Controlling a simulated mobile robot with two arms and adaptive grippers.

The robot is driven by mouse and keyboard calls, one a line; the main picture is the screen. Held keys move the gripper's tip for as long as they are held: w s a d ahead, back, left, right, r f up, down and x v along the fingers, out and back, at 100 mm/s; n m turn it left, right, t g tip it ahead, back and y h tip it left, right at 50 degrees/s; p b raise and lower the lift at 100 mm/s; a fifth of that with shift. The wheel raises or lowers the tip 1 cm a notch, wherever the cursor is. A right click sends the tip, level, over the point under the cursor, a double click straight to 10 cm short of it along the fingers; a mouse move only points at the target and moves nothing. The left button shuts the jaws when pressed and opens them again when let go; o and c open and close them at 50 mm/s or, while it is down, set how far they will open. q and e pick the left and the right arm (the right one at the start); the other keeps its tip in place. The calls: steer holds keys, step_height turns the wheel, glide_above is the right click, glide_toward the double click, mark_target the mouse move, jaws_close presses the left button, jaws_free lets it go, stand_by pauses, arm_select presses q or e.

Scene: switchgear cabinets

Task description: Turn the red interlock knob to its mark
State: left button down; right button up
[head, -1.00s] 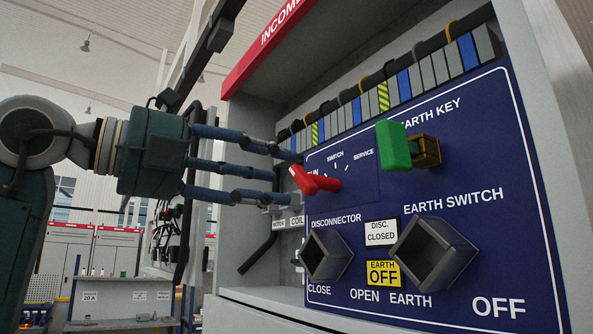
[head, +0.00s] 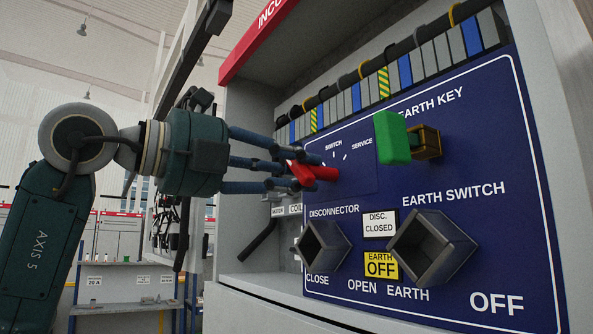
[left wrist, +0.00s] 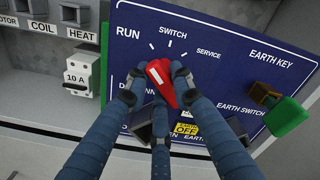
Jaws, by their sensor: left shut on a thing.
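The red interlock knob (head: 322,173) sits on the blue panel, below the RUN, SWITCH and SERVICE labels. In the left wrist view the knob (left wrist: 160,80) has a white line on its face that leans up and slightly left, toward the RUN side. My left gripper (head: 297,170) reaches in from the left and is shut on the knob. In the left wrist view the gripper's fingers (left wrist: 156,88) lie around the knob from both sides and below. They hide part of it in the head view, including the RUN label. My right gripper is not in view.
A green key (head: 392,138) stands out from the panel right of the knob. Two square sockets, the disconnector (head: 324,248) and earth switch (head: 432,247), project below. A 10 A breaker (left wrist: 84,75) is left of the panel in the wrist view.

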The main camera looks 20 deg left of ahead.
arm_select(q)
steer(key=shift+m, duration=0.3)
steer(key=m+p, duration=0.1)
steer(key=m, duration=0.3)
steer(key=shift+r, duration=0.15)
steer(key=shift+r+m+p, duration=0.1)
steer(key=shift+m+p, duration=0.6)
steer(key=shift+m, duration=1.3)
steer(key=c, duration=1.5)
jaws_free()
steer(key=shift+w, duration=0.1)
steer(key=shift+s+a, duration=0.1)
steer(key=shift+s, duration=0.1)
steer(key=v, duration=1.1)
steer(key=shift+s+a, duration=0.2)
